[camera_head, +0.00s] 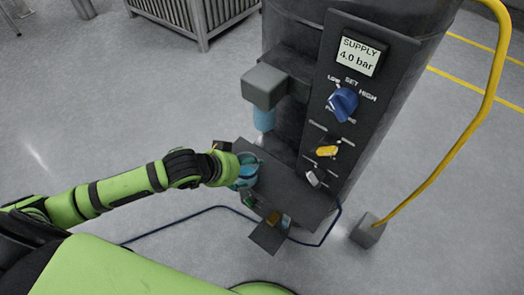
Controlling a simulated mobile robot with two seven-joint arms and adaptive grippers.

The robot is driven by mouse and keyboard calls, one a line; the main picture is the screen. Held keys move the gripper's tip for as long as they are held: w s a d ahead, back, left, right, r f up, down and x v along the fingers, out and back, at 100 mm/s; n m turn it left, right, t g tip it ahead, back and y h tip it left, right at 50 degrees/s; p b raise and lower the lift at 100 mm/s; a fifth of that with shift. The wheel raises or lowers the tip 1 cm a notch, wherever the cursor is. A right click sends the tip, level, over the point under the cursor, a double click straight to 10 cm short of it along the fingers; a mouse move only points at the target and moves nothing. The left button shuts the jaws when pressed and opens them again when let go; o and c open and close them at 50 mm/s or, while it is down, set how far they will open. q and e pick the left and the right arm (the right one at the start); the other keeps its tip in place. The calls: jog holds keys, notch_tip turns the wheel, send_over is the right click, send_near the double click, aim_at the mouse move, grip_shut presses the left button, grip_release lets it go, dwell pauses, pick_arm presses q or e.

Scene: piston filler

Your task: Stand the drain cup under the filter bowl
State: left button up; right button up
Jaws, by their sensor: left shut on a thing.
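The filter bowl (264,119) is a translucent blue cylinder hanging under a grey block on the machine's left side. My left gripper (240,166) is at the left end of a dark shelf, below and a little left of the bowl. It is shut on a teal-blue cup (246,173), which I take to be the drain cup. The gripper and wrist hide part of the cup. I cannot tell whether the cup touches the shelf. My right gripper is not in view.
The dark shelf (290,197) juts out from the machine's panel. The panel carries a blue knob (342,103), a yellow lever (326,151) and a display reading 4.0 bar. A yellow hose (470,135) runs down to a grey block at right. A blue cable lies on the floor.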

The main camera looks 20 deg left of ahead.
aim_at(262, 170)
pick_arm(q)
jog(key=shift+w+d, duration=0.3)
jog(key=shift+w, duration=0.2)
jog(key=shift+w+d, duration=0.3)
jog(key=shift+w, duration=0.2)
jog(key=w, duration=0.1)
jog(key=w+d+p, duration=0.1)
jog(key=w+d, duration=0.1)
jog(key=w, duration=0.1)
jog(key=shift+r, duration=0.1)
jog(key=shift+f+p, duration=0.3)
jog(key=shift+p, duration=0.2)
jog(key=shift+s+f, duration=0.1)
jog(key=shift+f, duration=0.05)
jog(key=shift+s, duration=0.1)
jog(key=o, duration=1.3)
jog(key=v, duration=1.2)
jog(key=shift+b, duration=0.45)
